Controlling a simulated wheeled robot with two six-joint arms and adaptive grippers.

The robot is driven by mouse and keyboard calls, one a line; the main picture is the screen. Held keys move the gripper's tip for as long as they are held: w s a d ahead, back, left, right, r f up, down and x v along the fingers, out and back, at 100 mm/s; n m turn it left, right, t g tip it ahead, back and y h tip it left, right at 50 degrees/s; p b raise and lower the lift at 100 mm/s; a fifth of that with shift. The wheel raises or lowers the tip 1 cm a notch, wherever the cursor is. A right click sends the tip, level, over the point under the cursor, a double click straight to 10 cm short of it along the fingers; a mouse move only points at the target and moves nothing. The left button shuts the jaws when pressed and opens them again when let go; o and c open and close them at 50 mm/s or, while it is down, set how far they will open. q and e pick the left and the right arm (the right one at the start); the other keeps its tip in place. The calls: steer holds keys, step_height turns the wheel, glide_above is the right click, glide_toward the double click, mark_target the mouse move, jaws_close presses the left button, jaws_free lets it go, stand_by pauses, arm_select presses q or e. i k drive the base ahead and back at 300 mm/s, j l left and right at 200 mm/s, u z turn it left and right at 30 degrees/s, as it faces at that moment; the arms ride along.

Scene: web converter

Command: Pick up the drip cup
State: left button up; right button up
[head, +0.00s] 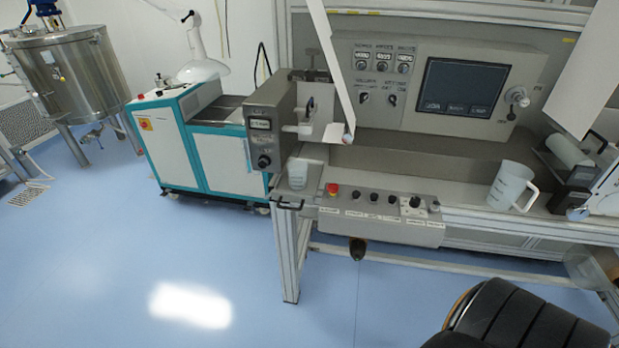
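A small translucent white cup (298,173) stands upright at the left end of the machine's ledge, below the grey control box with the dial. It looks like the drip cup. A larger white measuring jug (510,185) with a handle on its right stands on the ledge farther right. Neither of my grippers shows in the head view, and nothing is seen holding either vessel.
A button panel (380,214) with a red stop button juts out right of the cup. A metal frame leg (288,255) stands below. A black padded seat (520,322) fills the lower right. The blue floor (110,270) is clear at left, before a teal-and-white cabinet (220,160).

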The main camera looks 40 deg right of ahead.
mark_target(297, 169)
steer(key=i+j+z, duration=0.1)
steer(key=z, duration=0.4)
steer(key=i+j+z, duration=0.1)
steer(key=z, duration=0.4)
steer(key=j+z, duration=0.3)
steer(key=z, duration=0.2)
steer(key=i+j+z, duration=0.1)
steer(key=j+z, duration=0.15)
steer(key=z, duration=0.25)
steer(key=j+z, duration=0.1)
steer(key=j, duration=0.35)
steer(key=j+z, duration=0.15)
steer(key=j, duration=0.3)
steer(key=k+j+z, duration=0.1)
steer(key=j, duration=0.35)
steer(key=k+j+z, duration=0.1)
steer(key=j, duration=0.35)
steer(key=k+j+z, duration=0.15)
steer(key=j, duration=0.3)
steer(key=j+z, duration=0.1)
steer(key=j, duration=0.35)
steer(key=k+j+z, duration=0.1)
steer(key=j, duration=0.3)
steer(key=k, duration=0.05)
